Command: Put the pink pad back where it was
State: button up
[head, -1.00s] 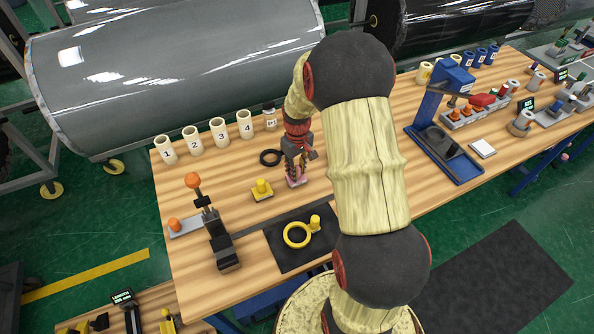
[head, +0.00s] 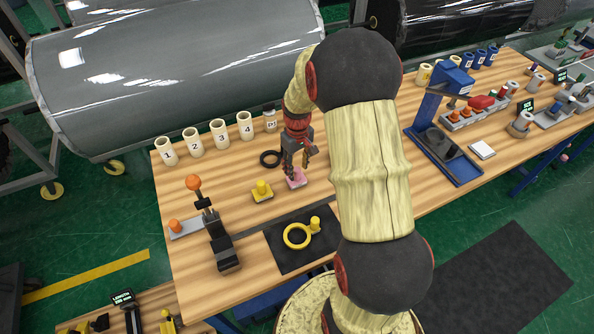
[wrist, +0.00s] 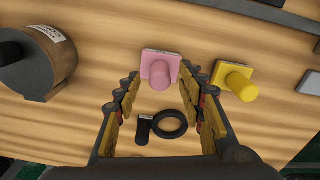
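The pink pad (head: 298,182), a square plate with a round knob, sits on the wooden table to the right of the yellow pad (head: 262,190). My gripper (head: 299,171) is just above the pink pad, pointing down. In the wrist view the fingers (wrist: 161,88) are spread wide with nothing held between them. The pink pad (wrist: 160,66) shows whole past the fingertips there, with the yellow pad (wrist: 236,80) beside it. Part of the pink pad is hidden by my gripper in the head view.
A black ring (head: 270,158) lies behind the pads. Numbered cream cups (head: 219,134) stand along the back edge. A black mat (head: 278,249) with a yellow ring (head: 297,236) is in front. An orange-knobbed lever device (head: 222,250) stands left, a blue press (head: 432,110) right.

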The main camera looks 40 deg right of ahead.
notch_tip(320, 180, up, 9)
jog(key=p, duration=0.1)
jog(key=s+a+r+t, duration=0.1)
jog(key=s+a+r, duration=0.1)
jog(key=a+r, duration=0.45)
jog(key=s+a+r+t, duration=0.1)
jog(key=s+a+r, duration=0.2)
jog(key=a+r, duration=0.35)
jog(key=s+a+r+t, duration=0.1)
jog(key=s+a+r, duration=0.2)
jog(key=s+a, duration=0.2)
jog(key=s+a+r+t, duration=0.2)
jog(key=s+a, duration=0.3)
jog(key=s, duration=0.3)
jog(key=shift+s+a+r+n, duration=0.3)
jog(key=shift+s+r, duration=0.1)
jog(key=shift+r, duration=0.4)
notch_tip(320, 180, down, 3)
jog(key=b, duration=0.2)
jog(key=shift+b, duration=0.3)
